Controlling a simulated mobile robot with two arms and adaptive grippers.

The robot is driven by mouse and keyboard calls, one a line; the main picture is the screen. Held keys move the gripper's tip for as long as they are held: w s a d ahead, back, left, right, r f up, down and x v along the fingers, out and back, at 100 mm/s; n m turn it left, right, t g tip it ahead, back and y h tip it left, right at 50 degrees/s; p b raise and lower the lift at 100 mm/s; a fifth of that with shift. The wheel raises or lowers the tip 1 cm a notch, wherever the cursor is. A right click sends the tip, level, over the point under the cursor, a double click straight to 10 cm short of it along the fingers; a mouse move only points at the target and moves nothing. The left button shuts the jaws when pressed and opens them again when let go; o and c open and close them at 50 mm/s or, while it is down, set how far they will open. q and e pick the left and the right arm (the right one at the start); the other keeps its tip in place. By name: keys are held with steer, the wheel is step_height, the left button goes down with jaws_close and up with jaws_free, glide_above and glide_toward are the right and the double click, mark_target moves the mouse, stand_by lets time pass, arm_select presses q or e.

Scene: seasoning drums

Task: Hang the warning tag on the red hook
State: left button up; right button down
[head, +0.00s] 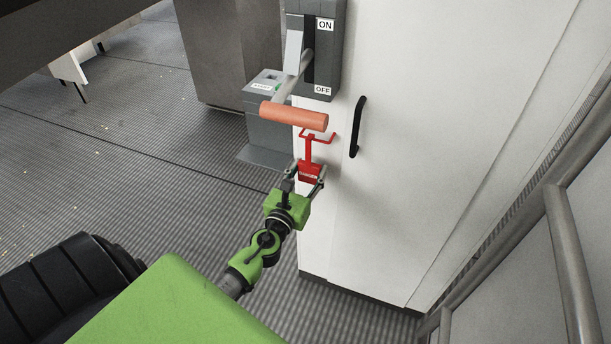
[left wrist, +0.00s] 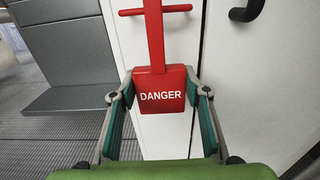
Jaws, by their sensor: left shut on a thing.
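The red warning tag (head: 310,172) reads DANGER and stands upright between the fingers of my left gripper (head: 307,180). In the left wrist view the tag (left wrist: 160,93) has a finger against each side, and its red stem rises out of the picture. A thin red bar (head: 328,139), which looks like the red hook, is at the stem's upper end, just below the orange handle. In the left wrist view the red bar (left wrist: 177,9) crosses behind the stem. I cannot tell whether tag and hook touch or are linked. My right gripper is out of view.
The orange lever handle (head: 294,115) sticks out from the grey ON/OFF switch box (head: 326,50) above the tag. A black door handle (head: 357,127) is on the white cabinet (head: 430,110) to the right. A grey pedestal (head: 268,130) stands to the left.

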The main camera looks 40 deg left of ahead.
arm_select(q)
steer(key=shift+x, duration=1.4)
steer(key=shift+w+f, duration=0.15)
steer(key=shift+f, duration=0.1)
steer(key=shift+f+b, duration=0.45)
steer(key=shift+b, duration=0.25)
steer(key=o, duration=1.2)
